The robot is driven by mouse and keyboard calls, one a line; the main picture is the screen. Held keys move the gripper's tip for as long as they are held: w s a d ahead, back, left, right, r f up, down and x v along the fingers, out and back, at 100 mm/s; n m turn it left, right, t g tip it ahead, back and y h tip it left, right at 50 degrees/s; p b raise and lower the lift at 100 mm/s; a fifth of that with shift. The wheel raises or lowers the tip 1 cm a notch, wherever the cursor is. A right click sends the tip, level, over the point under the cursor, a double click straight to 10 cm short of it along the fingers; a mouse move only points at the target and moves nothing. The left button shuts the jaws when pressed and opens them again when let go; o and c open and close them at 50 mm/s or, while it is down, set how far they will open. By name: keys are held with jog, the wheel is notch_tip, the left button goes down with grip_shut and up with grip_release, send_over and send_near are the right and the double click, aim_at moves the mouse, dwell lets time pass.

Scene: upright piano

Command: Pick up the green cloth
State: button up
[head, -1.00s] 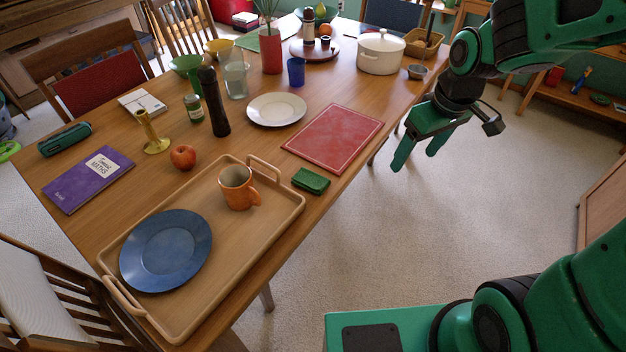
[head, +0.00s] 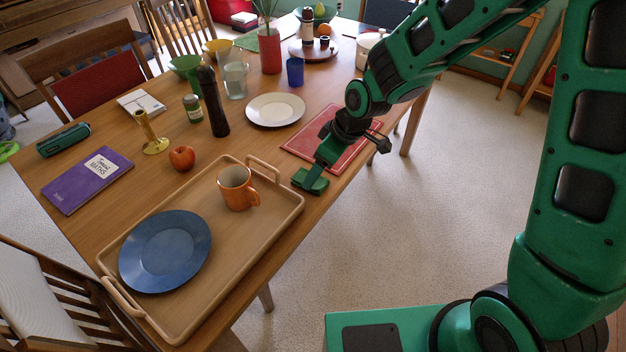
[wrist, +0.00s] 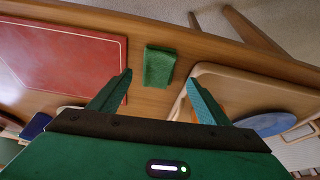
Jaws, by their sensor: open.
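The green cloth (head: 314,182) is a small folded square on the table near its front edge, between the red mat and the wooden tray. My gripper (wrist: 158,76) is open and empty.
The wooden tray (head: 262,232) with an orange mug (head: 236,187) and a blue plate (head: 165,252) is close on the near left. The red mat (head: 310,142) is just behind the cloth. A white plate (head: 276,110) and dark mill (head: 214,103) stand farther back.

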jog(key=shift+w+x, duration=0.2)
jog(key=shift+x, duration=2.4)
jog(key=shift+a, duration=0.15)
jog(key=shift+r, duration=0.1)
jog(key=c, duration=1.1)
